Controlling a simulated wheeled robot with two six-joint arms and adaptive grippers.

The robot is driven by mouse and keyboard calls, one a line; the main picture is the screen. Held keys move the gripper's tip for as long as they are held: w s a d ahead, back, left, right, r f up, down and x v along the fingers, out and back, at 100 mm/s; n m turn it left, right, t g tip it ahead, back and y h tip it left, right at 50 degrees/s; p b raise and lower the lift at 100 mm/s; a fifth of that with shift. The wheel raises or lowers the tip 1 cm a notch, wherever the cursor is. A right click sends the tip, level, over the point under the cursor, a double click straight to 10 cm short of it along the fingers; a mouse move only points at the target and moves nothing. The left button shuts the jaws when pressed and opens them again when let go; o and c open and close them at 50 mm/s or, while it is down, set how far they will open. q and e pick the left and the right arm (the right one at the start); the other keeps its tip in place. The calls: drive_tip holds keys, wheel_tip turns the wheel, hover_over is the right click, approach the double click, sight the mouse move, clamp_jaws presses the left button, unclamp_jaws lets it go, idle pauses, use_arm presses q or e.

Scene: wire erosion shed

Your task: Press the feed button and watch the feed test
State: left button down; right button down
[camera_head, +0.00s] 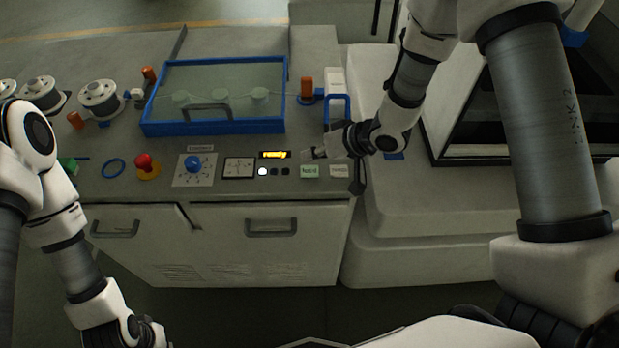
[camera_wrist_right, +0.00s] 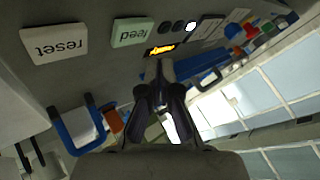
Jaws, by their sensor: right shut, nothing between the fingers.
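The pale green feed button (camera_head: 310,171) is on the front right of the grey panel. It shows upside down in the right wrist view (camera_wrist_right: 133,32). My right gripper (camera_head: 313,154) is shut and empty, just behind the feed button in the head view. In the wrist view its fingertips (camera_wrist_right: 160,68) point toward the lit amber display (camera_wrist_right: 160,49) and look apart from the button. The display (camera_head: 275,154) is too small to read. Below it, one lamp (camera_head: 262,171) is lit white and two are dark. My left gripper's fingers are out of view.
A white reset button (camera_head: 340,171) sits right of feed. A blue-framed clear cover (camera_head: 215,129) stands behind the controls. A red stop knob (camera_head: 145,164) and a blue dial (camera_head: 193,164) lie left. Wire spools (camera_head: 101,96) stand at the far left.

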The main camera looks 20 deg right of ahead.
sight(303, 168)
drive_tip(key=shift+f+b, duration=0.3)
drive_tip(key=shift+f, duration=0.7)
idle(0.6)
drive_tip(key=shift+f, duration=0.4)
drive_tip(key=shift+f, duration=0.4)
idle(0.4)
drive_tip(key=shift+r+p, duration=0.75)
drive_tip(key=shift+r, duration=0.1)
wheel_tip(303, 168, up, 5)
drive_tip(key=p, duration=0.5)
drive_tip(key=shift+r, duration=0.1)
